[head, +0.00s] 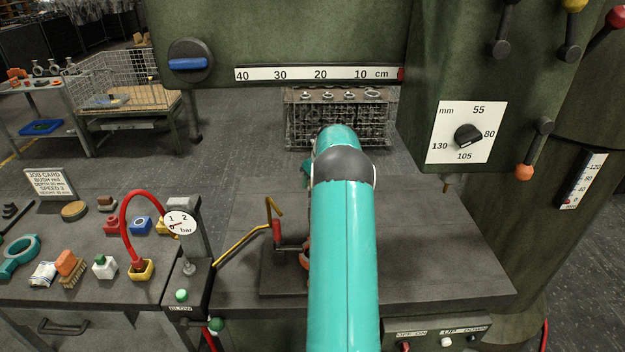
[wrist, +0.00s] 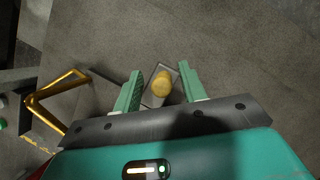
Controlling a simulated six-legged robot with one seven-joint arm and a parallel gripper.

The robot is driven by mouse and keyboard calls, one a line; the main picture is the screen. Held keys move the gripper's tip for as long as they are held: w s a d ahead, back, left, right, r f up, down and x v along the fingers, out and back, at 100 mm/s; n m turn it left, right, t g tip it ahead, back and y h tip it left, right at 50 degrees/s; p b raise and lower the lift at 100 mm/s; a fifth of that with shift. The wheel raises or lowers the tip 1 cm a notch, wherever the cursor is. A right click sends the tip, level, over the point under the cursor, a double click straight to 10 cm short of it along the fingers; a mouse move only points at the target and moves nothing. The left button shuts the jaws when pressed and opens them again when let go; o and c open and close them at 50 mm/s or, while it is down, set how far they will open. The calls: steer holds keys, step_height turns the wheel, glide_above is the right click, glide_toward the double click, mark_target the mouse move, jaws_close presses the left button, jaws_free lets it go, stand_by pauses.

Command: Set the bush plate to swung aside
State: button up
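My gripper (wrist: 160,68) shows in the wrist view with its two green fingers apart and nothing held. A yellow-brown round knob or bush (wrist: 162,84) lies between the fingers, in line with the gap, on a small grey rectangular piece that may be the bush plate. I cannot tell whether the fingers touch it. In the head view my teal arm covers most of the fixture; a dark base plate (head: 280,281), a red upright part (head: 277,231) and an orange part (head: 304,258) show at its left. The position of the bush plate is hidden there.
A bent yellow pipe (head: 240,247) reaches toward the fixture from the left; it also shows in the wrist view (wrist: 55,90). A gauge post (head: 183,235) stands left of the drill table (head: 440,260). The table's right side is clear. A wire crate (head: 300,120) stands behind.

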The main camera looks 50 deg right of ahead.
steer(key=shift+r, duration=0.15)
steer(key=v, duration=1.1)
steer(key=shift+s+r, duration=0.25)
steer(key=shift+r, duration=0.1)
steer(key=shift+a, duration=0.1)
